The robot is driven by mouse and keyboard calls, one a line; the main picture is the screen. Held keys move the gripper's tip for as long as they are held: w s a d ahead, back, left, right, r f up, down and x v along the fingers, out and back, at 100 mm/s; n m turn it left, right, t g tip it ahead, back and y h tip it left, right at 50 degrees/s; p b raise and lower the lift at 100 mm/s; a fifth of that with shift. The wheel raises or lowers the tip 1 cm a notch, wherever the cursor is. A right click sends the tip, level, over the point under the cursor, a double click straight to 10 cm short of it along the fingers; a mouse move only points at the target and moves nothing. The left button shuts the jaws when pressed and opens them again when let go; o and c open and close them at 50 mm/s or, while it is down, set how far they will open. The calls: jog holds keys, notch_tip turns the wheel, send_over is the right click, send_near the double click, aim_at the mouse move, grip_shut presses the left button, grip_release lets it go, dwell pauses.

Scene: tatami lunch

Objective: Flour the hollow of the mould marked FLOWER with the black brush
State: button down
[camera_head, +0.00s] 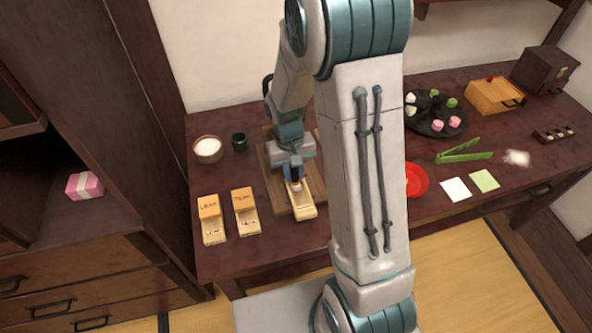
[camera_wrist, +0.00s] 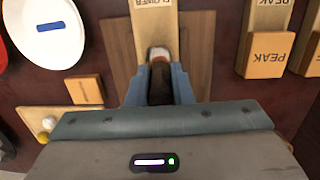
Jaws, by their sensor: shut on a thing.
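The pale wooden mould marked FLOWER (camera_wrist: 153,18) lies on a brown wooden board (camera_wrist: 201,45). In the head view the mould (camera_head: 303,209) shows at the board's front part, below my gripper (camera_head: 295,178). My gripper (camera_wrist: 159,88) is shut on the black brush (camera_wrist: 160,86), whose dark handle sits between the fingers. The brush's pale tip is over the near part of the mould, at a whitish spot. The tip hides most of the hollow, and I cannot tell whether it touches the wood.
Two other moulds (camera_head: 214,232) (camera_head: 246,222) with wooden blocks stand to the left. A bowl of white powder (camera_head: 208,148) and a dark cup (camera_head: 239,141) are behind them. Right of my arm are a red dish (camera_head: 417,181), green tongs (camera_head: 464,153) and a black plate of sweets (camera_head: 436,112).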

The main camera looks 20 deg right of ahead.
jog(key=shift+w+d, duration=0.15)
jog(key=shift+w, duration=0.05)
jog(key=shift+s, duration=0.4)
jog(key=shift+w, duration=0.2)
jog(key=shift+r, duration=0.1)
dwell(0.5)
jog(key=shift+r+p, duration=2.95)
jog(key=shift+r, duration=1)
